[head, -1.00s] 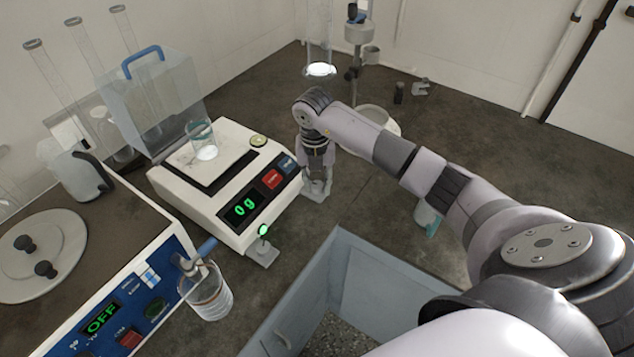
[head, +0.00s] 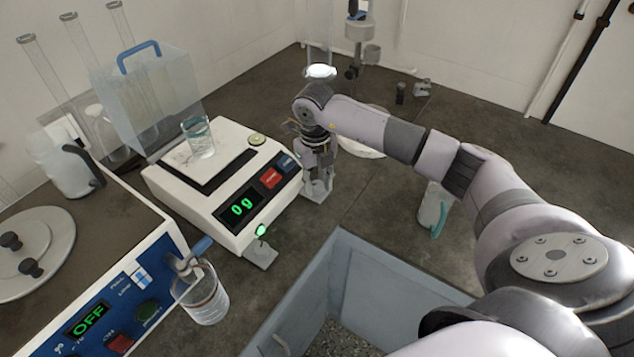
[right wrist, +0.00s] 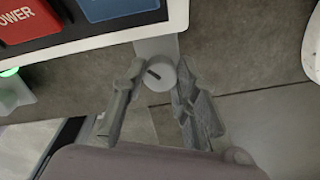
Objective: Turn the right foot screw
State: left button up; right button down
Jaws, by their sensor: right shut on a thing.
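The balance (head: 225,215) is white, with a green "0 g" display and red and blue buttons. Its right foot screw (right wrist: 158,76) is a round grey knob with a dark slot, at the balance's front right corner. In the right wrist view the knob sits between the two fingers of my right gripper (right wrist: 160,72), which is shut on it. In the head view my right gripper (head: 318,165) points down over the grey foot plate (head: 318,195) and hides most of the knob. My left gripper is in neither view.
A glass beaker (head: 199,140) stands on the pan.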

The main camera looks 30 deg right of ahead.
aim_at(316, 185)
dwell(0.3)
jog(key=c, duration=1.5)
grip_release()
jog(key=shift+c, duration=0.2)
notch_tip(316, 185, up, 12)
jog(key=shift+a, duration=0.15)
